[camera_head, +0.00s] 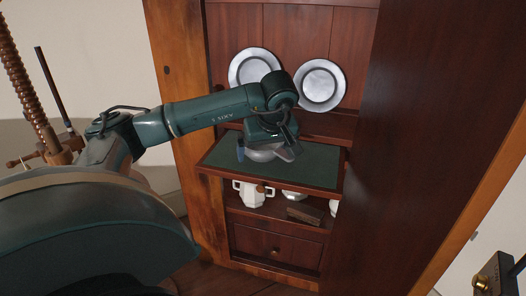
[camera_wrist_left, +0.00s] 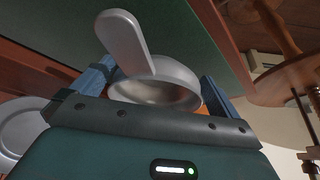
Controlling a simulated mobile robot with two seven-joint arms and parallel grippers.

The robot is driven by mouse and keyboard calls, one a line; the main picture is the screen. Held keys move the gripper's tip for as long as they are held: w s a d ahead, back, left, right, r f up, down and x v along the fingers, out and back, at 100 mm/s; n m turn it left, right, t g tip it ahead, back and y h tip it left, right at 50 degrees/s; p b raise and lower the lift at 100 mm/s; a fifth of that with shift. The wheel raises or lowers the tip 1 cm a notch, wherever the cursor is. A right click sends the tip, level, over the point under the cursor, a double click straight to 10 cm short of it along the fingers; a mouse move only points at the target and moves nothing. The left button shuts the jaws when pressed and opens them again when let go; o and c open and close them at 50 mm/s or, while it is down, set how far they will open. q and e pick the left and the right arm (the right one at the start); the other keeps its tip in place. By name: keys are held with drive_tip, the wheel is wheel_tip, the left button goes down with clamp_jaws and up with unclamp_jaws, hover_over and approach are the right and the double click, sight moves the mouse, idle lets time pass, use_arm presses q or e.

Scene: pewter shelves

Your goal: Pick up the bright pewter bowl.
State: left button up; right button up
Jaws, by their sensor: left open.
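The bright pewter bowl (camera_head: 262,155) sits on the green-topped pull-out shelf (camera_head: 318,172), partly hidden under my left gripper (camera_head: 267,150). In the left wrist view the bowl (camera_wrist_left: 178,78) is shallow and shiny, with one flat, rounded handle (camera_wrist_left: 124,38) pointing toward the upper left. My left gripper (camera_wrist_left: 157,74) is open, with one blue finger on each side of the bowl. I cannot tell whether either finger touches it. My right gripper is not in view.
Two pewter plates (camera_head: 255,66) (camera_head: 320,86) lean against the cabinet back behind my arm. A large wooden door panel (camera_head: 430,130) closes off the right side. A wooden screw press (camera_head: 25,85) stands at left.

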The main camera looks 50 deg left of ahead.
use_arm(q)
drive_tip(key=shift+c, duration=0.6)
drive_tip(key=c, duration=0.6)
drive_tip(key=shift+r, duration=0.1)
